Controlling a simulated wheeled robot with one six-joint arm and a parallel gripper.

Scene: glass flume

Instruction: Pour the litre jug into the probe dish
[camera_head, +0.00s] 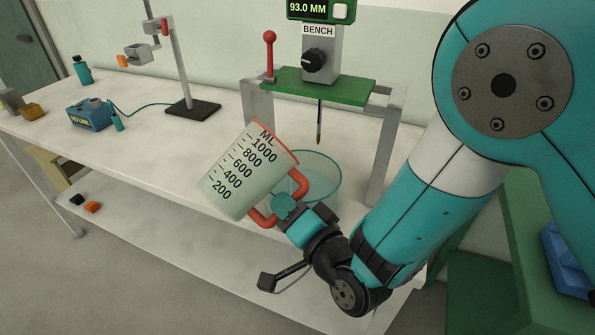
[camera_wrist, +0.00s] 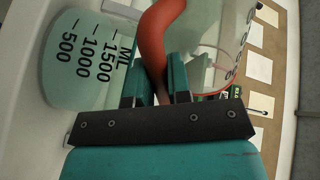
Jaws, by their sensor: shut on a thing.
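The litre jug (camera_head: 243,172) is a pale, translucent vessel with black marks up to 1000, a red rim and a red handle. It is tilted, its rim towards the right. My gripper (camera_head: 286,203) is shut on its red handle; the handle also shows between the jaws in the wrist view (camera_wrist: 160,42). The probe dish (camera_head: 322,176) is a clear, pale-green bowl beneath the probe, just right of the jug's rim and partly hidden by the jug and handle. A marked vessel, seemingly the dish, shows in the wrist view (camera_wrist: 68,72). I cannot tell the liquid levels.
The thin probe (camera_head: 319,122) hangs from the green bench frame (camera_head: 335,87), whose display reads 93.0 MM. A red-knobbed lever (camera_head: 269,52) stands at its left. A clamp stand (camera_head: 181,70) and a blue box (camera_head: 88,115) stand farther left. The bench's left front is clear.

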